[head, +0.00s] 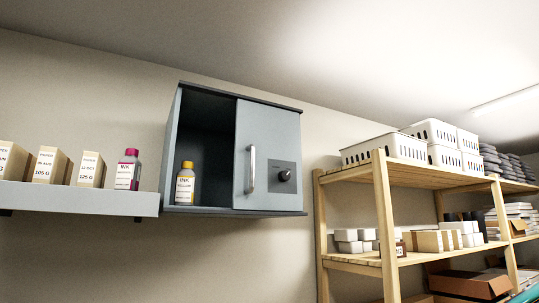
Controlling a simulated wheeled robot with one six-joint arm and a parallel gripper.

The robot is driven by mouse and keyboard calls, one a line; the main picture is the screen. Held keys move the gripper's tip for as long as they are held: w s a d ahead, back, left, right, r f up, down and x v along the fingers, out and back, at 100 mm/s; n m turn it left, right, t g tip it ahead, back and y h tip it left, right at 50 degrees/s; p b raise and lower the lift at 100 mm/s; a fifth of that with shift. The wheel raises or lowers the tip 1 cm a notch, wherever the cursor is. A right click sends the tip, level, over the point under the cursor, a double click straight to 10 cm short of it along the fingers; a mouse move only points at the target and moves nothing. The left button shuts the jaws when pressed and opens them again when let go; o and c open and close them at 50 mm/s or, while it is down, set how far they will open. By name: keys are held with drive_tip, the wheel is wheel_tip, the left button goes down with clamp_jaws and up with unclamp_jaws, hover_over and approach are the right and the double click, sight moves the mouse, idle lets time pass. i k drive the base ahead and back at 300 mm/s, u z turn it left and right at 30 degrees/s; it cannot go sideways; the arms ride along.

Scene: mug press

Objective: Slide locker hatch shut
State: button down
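The grey wall locker (270,101) hangs on the wall at the centre of the head view. Its hatch (262,135) is a light grey-blue sliding panel that covers the right part of the front. The left part of the locker is open and shows a dark inside. The hatch has an upright metal handle (252,169) near its left edge and a dark knob (285,175) on a plate to the right. A yellow-capped ink bottle (185,186) stands in the open left part. My gripper is not in view.
A grey wall shelf (75,198) at the left holds several paper boxes (90,169) and a magenta ink bottle (128,170), close to the locker. A wooden rack (383,220) with white baskets (385,149) and boxes stands at the right. The wall below the locker is bare.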

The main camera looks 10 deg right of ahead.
sight(267, 143)
drive_tip(key=z, duration=0.45)
drive_tip(key=i, duration=0.5)
drive_tip(key=z, duration=0.7)
drive_tip(key=i, duration=0.8)
drive_tip(key=u, duration=0.1)
